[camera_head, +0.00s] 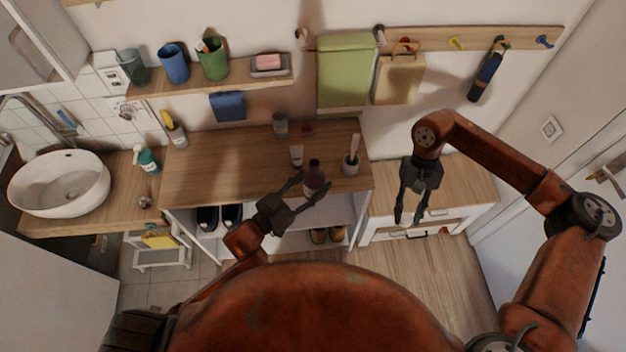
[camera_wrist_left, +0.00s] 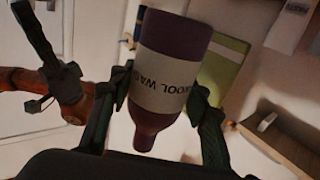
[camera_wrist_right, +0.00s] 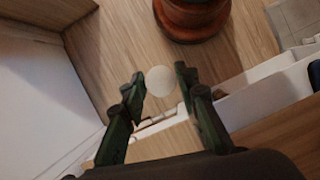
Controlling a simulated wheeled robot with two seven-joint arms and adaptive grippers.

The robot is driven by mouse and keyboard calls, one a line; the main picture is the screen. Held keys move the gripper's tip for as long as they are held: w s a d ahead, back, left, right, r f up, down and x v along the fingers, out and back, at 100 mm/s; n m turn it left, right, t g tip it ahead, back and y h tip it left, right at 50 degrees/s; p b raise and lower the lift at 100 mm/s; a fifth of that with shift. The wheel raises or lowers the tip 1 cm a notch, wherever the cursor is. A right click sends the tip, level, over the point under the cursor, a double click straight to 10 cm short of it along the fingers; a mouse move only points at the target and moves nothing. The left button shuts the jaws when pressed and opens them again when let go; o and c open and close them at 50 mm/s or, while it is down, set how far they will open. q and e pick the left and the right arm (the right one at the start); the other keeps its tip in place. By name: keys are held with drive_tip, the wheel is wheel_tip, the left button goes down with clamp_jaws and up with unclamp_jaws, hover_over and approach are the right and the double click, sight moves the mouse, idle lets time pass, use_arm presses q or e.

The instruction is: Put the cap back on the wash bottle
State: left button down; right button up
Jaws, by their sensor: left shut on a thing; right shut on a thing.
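The wash bottle (camera_head: 314,176) is dark purple with a pale label, at the front edge of the wooden counter. My left gripper (camera_head: 311,188) is shut around its body.
A small white cup (camera_head: 297,155), a glass (camera_head: 280,125) and a brush holder (camera_head: 351,164) stand on the counter (camera_head: 215,170) near the bottle. The low drawer cabinet (camera_head: 455,190) is behind the right gripper. Shoes (camera_head: 328,235) are below the counter. The hook rail and towel (camera_head: 345,70) are behind.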

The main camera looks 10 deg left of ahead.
drive_tip(key=w+a+r+m+y, duration=0.2)
drive_tip(key=w+a+r+m, duration=0.15)
drive_tip(key=a, duration=0.25)
drive_tip(key=w+a+r+m+y, duration=0.1)
drive_tip(key=w+a+r+m, duration=0.1)
drive_tip(key=a+r+m, duration=0.3)
wheel_tip(320, 180, up, 11)
drive_tip(key=m+t+y, duration=0.2)
drive_tip(key=m+t, duration=0.1)
drive_tip(key=m, duration=0.4)
hover_over(317, 163)
drive_tip(key=shift+r, duration=0.15)
drive_tip(key=shift+f, duration=2.05)
drive_tip(key=shift+a, duration=0.15)
